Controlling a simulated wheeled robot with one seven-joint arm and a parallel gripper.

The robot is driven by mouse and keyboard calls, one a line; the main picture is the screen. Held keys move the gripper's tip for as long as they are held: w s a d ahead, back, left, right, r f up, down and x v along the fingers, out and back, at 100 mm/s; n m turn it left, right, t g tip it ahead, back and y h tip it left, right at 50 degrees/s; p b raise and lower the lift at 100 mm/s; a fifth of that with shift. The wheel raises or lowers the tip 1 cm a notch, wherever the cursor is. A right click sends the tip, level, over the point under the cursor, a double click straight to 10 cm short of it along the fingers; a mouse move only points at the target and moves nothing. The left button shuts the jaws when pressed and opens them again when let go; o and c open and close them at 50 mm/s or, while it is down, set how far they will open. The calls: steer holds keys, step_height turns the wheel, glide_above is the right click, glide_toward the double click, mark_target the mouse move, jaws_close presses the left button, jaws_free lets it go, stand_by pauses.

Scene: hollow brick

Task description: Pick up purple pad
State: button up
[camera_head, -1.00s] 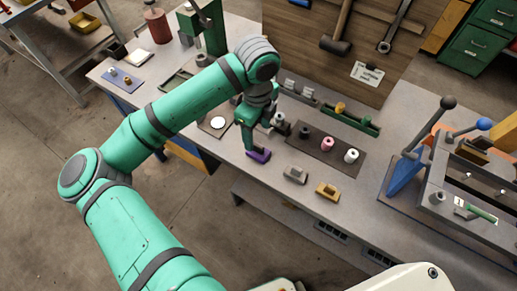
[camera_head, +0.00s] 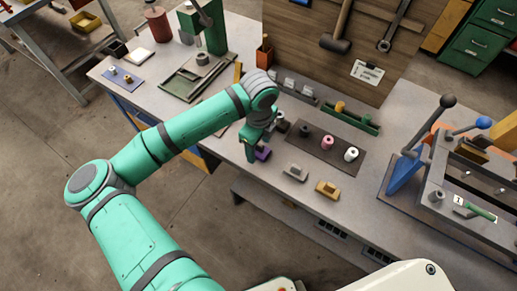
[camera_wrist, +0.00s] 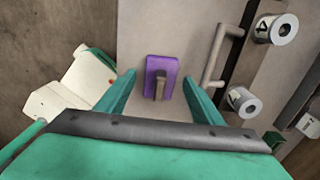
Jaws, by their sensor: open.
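The purple pad (camera_head: 263,153) lies on the grey workbench (camera_head: 232,179) near its front edge, partly hidden by my gripper in the head view. In the wrist view the purple pad (camera_wrist: 161,66) shows as a purple block with a grey-brown raised handle on top. My gripper (camera_head: 252,152) is above and beside it. In the wrist view my gripper's two green fingers (camera_wrist: 160,92) are spread apart, with the pad between and just beyond their tips. Nothing is held. I cannot tell the exact height of the fingertips over the pad.

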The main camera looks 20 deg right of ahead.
steer(key=shift+c, duration=0.2)
steer(key=c, duration=1.2)
steer(key=shift+w, duration=0.1)
steer(key=shift+d+r, duration=0.1)
steer(key=shift+r, duration=0.45)
steer(key=shift+a+r, duration=0.2)
steer(key=shift+r, duration=1.05)
steer(key=shift+s+a+r, duration=1.4)
steer(key=shift+s+r, duration=0.2)
steer(key=shift+s, duration=0.25)
steer(key=shift+s+a+r, duration=1.4)
steer(key=shift+s+r, duration=0.15)
steer(key=shift+s, duration=0.35)
steer(key=shift+s+a+r, duration=1.4)
steer(key=shift+s+r, duration=0.2)
steer(key=shift+s, duration=0.25)
